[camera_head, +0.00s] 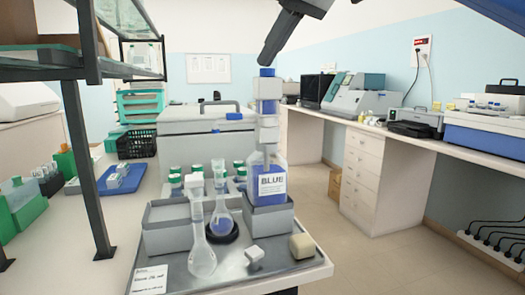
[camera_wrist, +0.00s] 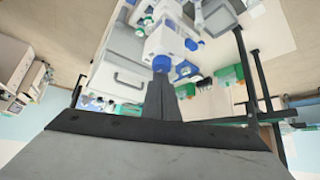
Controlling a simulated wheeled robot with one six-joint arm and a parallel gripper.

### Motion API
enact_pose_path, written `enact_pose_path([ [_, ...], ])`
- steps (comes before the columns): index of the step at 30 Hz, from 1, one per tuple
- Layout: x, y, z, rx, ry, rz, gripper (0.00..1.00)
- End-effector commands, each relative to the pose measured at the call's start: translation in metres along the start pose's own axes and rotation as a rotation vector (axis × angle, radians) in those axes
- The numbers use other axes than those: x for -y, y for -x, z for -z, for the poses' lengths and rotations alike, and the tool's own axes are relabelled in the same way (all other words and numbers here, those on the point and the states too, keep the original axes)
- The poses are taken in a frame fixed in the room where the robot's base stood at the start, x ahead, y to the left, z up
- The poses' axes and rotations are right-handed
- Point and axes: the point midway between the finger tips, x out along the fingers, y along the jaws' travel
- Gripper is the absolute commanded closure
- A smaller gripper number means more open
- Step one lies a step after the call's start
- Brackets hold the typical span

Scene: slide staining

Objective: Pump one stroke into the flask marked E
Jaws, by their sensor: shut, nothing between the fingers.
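A bottle of blue liquid labelled BLUE (camera_head: 270,200) stands in the right grey bin, with a white dispenser pump (camera_head: 268,107) and blue top (camera_head: 267,72) above it. My gripper (camera_head: 265,62) is shut and empty, pointing down just above the blue top; contact cannot be told. In the wrist view my shut fingertips (camera_wrist: 160,77) are by the blue top (camera_wrist: 160,63). A clear, stoppered flask (camera_head: 202,260) stands in front. No E is readable on either flask.
The metal tray (camera_head: 275,270) also holds a white block (camera_head: 254,254), a beige block (camera_head: 302,246) and a small written card (camera_head: 149,280). Green-capped bottles (camera_head: 175,180) stand behind. A dark shelf frame (camera_head: 85,165) rises at the left. Open floor lies to the right.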

Motion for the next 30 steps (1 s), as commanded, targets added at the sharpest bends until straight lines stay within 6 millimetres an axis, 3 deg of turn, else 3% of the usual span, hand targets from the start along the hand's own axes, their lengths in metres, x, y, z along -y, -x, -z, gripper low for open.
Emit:
enact_pose_path([
  [13,0.000,0.018,0.016,-0.001,-0.001,0.000,1.00],
  [30,0.000,0.020,0.017,-0.001,0.000,0.000,1.00],
])
